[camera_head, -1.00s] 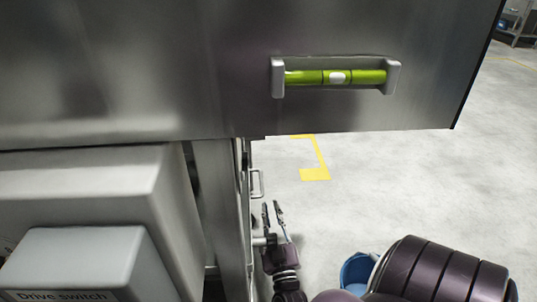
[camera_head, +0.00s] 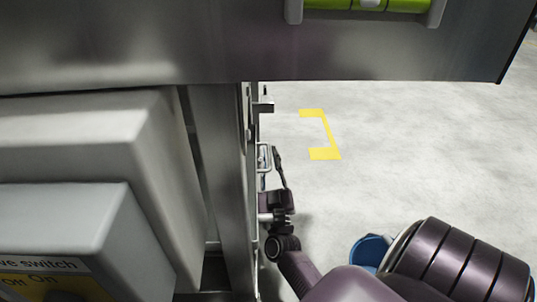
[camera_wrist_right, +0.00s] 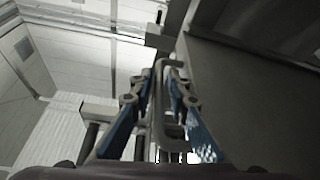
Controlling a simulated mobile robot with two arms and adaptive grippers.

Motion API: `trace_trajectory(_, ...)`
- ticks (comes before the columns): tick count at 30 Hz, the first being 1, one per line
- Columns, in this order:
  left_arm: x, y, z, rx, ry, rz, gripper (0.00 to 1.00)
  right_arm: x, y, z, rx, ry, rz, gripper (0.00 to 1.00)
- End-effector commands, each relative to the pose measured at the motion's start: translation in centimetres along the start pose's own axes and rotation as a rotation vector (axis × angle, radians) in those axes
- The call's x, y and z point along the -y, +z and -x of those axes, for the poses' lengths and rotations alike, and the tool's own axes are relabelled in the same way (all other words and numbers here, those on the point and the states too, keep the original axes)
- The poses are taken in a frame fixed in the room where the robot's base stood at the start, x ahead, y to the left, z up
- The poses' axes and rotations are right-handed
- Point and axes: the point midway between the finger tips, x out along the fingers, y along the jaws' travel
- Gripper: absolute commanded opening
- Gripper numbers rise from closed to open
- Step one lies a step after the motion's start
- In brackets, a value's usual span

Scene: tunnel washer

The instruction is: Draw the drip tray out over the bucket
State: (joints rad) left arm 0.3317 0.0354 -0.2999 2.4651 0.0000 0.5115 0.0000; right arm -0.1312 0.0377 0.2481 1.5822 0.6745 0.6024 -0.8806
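A pale metal loop handle (camera_head: 263,158) stands out from the edge of the steel machine. I take it to be the drip tray's handle; the tray itself I cannot make out. My right gripper (camera_head: 271,156) is at this handle. In the right wrist view the handle (camera_wrist_right: 158,105) lies between the two blue-padded fingers of the gripper (camera_wrist_right: 160,82). The fingers are apart, with gaps beside the handle. A blue bucket (camera_head: 366,251) stands on the floor at lower right, partly hidden by my right arm. My left gripper is not in view.
The steel machine body (camera_head: 150,45) overhangs at the top, with a green spirit level (camera_head: 335,3) on it. Grey switch boxes (camera_head: 60,225) stand at left. A bracket (camera_head: 263,106) juts out behind the handle. The floor (camera_head: 420,150) at right is clear, with a yellow marking (camera_head: 324,153).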

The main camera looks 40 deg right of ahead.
Motion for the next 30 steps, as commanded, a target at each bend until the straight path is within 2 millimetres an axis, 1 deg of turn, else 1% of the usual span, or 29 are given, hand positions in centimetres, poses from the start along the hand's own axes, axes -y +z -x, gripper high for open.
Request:
trace_trajectory(3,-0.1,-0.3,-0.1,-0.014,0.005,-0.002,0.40,0.1,0.1,-1.1,-0.001,0.000,0.000,0.16)
trace_trajectory(6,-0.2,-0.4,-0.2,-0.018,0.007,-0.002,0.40,0.1,0.0,-1.5,0.000,-0.001,-0.001,0.16)
trace_trajectory(13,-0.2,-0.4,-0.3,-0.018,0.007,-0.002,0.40,0.0,0.0,-1.6,0.001,-0.001,0.000,0.16)
trace_trajectory(18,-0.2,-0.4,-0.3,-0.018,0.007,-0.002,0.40,0.0,0.0,-1.6,0.001,-0.001,0.000,0.00)
trace_trajectory(30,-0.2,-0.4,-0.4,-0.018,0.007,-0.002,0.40,0.0,0.0,-1.6,0.002,-0.001,0.001,0.00)
